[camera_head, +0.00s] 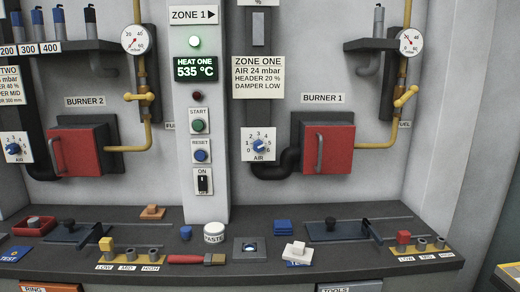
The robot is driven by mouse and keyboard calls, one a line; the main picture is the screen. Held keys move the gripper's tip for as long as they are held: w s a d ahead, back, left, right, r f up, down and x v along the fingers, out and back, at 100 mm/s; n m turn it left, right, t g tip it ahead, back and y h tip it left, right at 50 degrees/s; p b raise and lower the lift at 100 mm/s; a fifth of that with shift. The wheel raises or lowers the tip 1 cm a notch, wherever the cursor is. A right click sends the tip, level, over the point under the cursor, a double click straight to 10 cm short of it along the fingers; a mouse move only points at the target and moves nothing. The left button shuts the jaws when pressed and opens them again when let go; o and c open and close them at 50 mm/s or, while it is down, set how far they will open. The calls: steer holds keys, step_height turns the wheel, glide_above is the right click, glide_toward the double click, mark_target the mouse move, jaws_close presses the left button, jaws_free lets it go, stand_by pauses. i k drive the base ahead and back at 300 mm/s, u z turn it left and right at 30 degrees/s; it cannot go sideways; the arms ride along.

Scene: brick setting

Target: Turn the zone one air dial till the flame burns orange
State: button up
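The zone one air dial (259,145) is a blue knob on a white plate marked with numbers and AIR. It is on the wall left of burner 1; its exact setting is too small to read surely. The burner 1 red door (328,150) is shut, with a grey handle, and no flame shows. A second air dial (14,148) is at the far left by burner 2. My gripper is not in view.
A dark bent pipe (291,160) runs right of the dial. The bench below holds a PASTE jar (214,232), a brush (197,259) and levers. The space before the dial looks clear.

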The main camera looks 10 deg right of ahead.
mark_target(258, 145)
steer(key=u, duration=0.75)
steer(key=i, duration=0.75)
steer(key=u, duration=0.6)
